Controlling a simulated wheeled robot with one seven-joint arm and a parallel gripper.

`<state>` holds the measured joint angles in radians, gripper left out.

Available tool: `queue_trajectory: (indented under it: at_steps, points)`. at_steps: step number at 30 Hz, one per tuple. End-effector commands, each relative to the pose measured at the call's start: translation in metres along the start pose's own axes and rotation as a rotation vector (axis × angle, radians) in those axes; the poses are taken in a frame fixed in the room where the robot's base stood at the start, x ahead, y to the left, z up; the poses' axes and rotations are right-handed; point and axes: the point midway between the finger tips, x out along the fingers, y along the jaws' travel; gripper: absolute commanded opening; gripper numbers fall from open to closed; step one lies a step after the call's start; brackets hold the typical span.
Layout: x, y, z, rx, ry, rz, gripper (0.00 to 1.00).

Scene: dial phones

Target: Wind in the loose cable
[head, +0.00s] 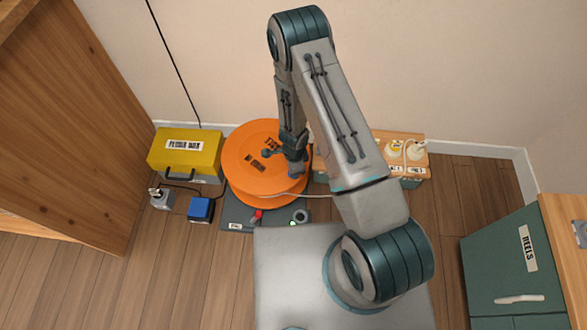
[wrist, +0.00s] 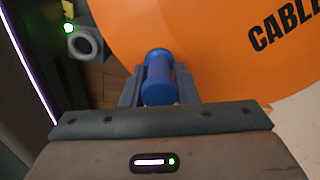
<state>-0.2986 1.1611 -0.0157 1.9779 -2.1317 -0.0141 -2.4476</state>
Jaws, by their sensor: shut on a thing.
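The large orange cable reel (head: 240,160) lies by the wall, its round face toward me, and it fills the upper right of the wrist view (wrist: 215,50). A blue handle (wrist: 159,85) stands out near the reel's edge. My gripper (wrist: 160,90) is shut on this handle, one grey finger on each side. In the head view my gripper (head: 296,170) is at the right part of the reel's face, and the arm hides some of the reel. A thin pale cable (head: 310,196) runs from the reel's lower edge to the right and passes behind my arm.
A dark base plate (head: 235,214) under the reel carries a red lever (head: 258,215) and a grey ring (head: 300,216) with a green light. A yellow box (head: 186,150), blue box (head: 200,209) and socketed grey box (head: 161,200) stand left. A wooden-topped box (head: 408,149) stands right. A green cabinet (head: 500,265) is front right.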

Motion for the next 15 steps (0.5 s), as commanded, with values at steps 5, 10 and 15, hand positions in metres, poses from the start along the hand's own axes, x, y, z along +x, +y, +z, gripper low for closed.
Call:
queue_trajectory:
  at_steps: [5, 10, 15]
  points:
    - [-0.0018, -0.0066, 0.0053, -0.003, -0.006, -0.014, 0.0]
    - [-0.0016, -0.0054, 0.0042, -0.002, -0.006, -0.011, 0.42]
    - [-0.0015, -0.0041, 0.001, 0.003, -0.004, -0.008, 0.42]
